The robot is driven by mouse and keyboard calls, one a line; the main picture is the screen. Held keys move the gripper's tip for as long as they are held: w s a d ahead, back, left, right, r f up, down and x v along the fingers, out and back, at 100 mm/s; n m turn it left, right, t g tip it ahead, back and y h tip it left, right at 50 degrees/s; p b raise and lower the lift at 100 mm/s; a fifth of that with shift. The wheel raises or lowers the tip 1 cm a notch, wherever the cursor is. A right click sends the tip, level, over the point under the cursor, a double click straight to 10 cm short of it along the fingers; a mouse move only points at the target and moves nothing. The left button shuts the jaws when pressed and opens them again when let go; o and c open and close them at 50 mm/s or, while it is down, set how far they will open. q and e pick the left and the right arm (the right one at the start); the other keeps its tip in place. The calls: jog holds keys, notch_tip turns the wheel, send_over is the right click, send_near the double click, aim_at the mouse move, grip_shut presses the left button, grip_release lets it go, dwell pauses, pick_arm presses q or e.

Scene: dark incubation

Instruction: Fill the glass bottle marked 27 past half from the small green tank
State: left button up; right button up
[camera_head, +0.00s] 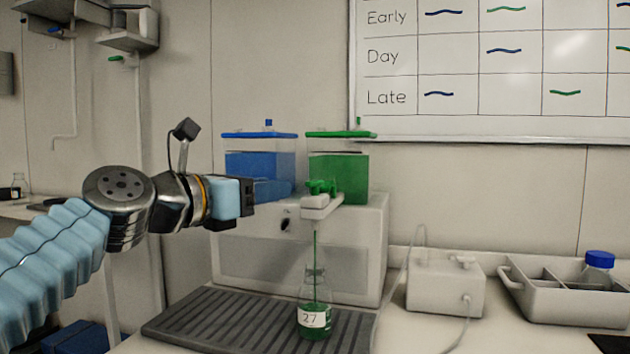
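The small green tank (338,172) stands on a pale dispenser, right of a blue tank (260,154). Its green tap (320,187) sits at the front on a white spout. A thin green stream (315,250) falls from the spout into the glass bottle marked 27 (313,282). The bottle stands upright on the ribbed drip tray, with green liquid low in it; the label partly hides the level. My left gripper (250,202) is in front of the blue tank, left of the green tap and apart from it. Its finger opening is unclear. My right gripper is out of view.
The dark drip tray (215,318) has bare room left of the bottle. A small white device (445,283) with a cable and a grey divided tray (560,305) holding a blue-capped bottle (598,262) stand at the right. A whiteboard chart (495,70) hangs behind.

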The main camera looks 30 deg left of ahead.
aim_at(307, 182)
pick_arm(q)
jog(key=w, duration=0.3)
jog(key=w+d+p, duration=0.1)
jog(key=w, duration=0.3)
jog(key=w+d, duration=0.1)
jog(key=w, duration=0.3)
jog(key=shift+w+d, duration=0.1)
jog(key=shift+w, duration=0.15)
grip_shut()
